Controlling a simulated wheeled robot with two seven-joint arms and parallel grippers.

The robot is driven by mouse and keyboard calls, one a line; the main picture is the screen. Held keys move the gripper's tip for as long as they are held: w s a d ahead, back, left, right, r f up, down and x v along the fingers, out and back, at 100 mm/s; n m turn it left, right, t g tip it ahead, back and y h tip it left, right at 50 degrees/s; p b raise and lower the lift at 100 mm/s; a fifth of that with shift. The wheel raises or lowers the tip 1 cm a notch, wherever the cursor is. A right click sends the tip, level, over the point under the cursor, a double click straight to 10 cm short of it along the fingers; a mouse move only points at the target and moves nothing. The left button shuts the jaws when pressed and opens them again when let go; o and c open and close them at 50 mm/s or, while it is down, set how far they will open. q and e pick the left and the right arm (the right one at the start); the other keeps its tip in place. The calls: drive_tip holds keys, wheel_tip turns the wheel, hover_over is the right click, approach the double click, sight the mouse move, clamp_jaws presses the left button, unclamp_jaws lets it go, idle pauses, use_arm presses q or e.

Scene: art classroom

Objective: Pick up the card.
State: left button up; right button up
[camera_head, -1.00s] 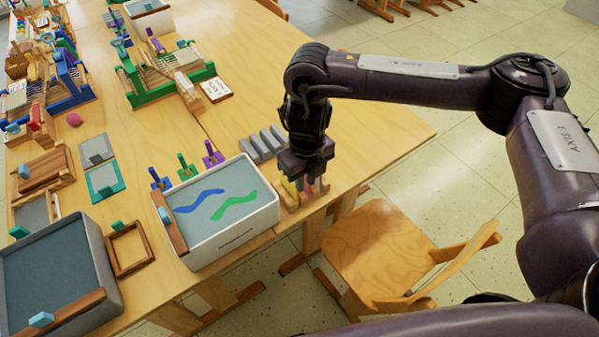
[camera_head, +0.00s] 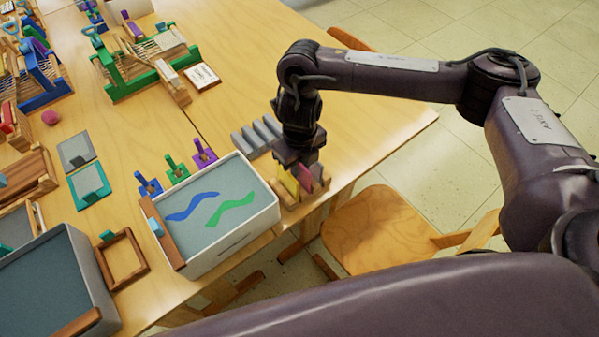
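My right gripper (camera_head: 301,166) points down over a wooden holder (camera_head: 291,201) at the table's right front edge. Upright coloured cards stand in the holder, a yellow one (camera_head: 289,184) and a pinkish-red one (camera_head: 317,173) among them. The fingertips are at the level of the cards' tops and partly hide them. I cannot tell whether the fingers are open or closed on a card. Another card, white with dark print (camera_head: 203,75), lies on a small wooden base farther back. My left gripper is out of view.
A white tray (camera_head: 262,217) with blue and green wavy shapes stands just left of the holder. Grey ridged blocks (camera_head: 256,136) stand behind it. A wooden chair (camera_head: 380,232) is beside the table. Table space behind my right gripper is clear.

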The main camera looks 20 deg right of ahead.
drive_tip(key=shift+f, duration=1.1)
clamp_jaws()
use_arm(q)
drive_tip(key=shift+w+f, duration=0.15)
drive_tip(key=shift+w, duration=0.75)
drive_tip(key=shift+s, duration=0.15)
